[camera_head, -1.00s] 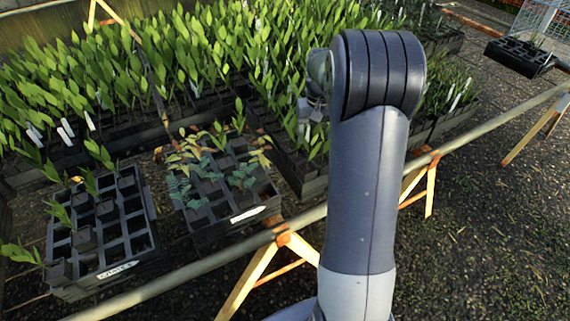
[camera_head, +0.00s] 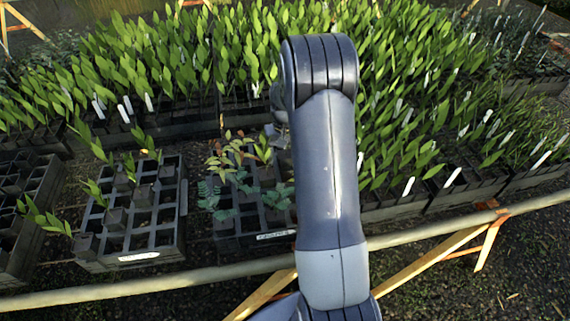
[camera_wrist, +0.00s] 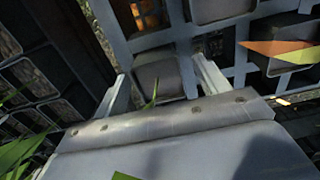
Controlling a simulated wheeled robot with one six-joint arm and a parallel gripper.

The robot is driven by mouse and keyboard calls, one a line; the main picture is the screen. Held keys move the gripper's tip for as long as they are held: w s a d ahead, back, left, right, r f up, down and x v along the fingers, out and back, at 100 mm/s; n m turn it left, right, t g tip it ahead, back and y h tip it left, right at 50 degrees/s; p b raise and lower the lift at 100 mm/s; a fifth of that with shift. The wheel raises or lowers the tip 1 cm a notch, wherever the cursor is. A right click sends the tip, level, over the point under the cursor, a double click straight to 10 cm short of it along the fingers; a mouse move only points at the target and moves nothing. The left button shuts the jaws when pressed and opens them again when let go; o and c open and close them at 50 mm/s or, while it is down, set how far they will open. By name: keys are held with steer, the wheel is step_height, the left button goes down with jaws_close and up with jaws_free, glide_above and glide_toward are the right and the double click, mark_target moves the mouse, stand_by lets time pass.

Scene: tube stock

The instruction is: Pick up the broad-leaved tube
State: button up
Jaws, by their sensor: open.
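My gripper (camera_wrist: 160,76) is open in the wrist view, its two pale fingers pointing down into a tray. A dark square tube (camera_wrist: 158,78) sits between the fingers, and a narrow green leaf tip (camera_wrist: 152,95) shows in front of it. I cannot tell whether the fingers touch the tube or whether it is the broad-leaved one. In the head view, a broad-leaved green seedling (camera_head: 263,150) stands in the middle tray (camera_head: 256,239) among blue-green and yellowish ones. My arm hides the gripper and this tray's right part there.
A tray (camera_head: 140,257) with several broad-leaved tubes and many empty cells stands to the left. Dense green stock (camera_head: 200,60) with white labels fills the bench behind. A rail (camera_head: 150,284) runs along the front. An orange-green leaf (camera_wrist: 280,48) hangs near the right finger.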

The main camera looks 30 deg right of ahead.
steer(key=shift+f, duration=0.2)
steer(key=c, duration=1.5)
steer(key=shift+o, duration=0.2)
steer(key=shift+r, duration=0.1)
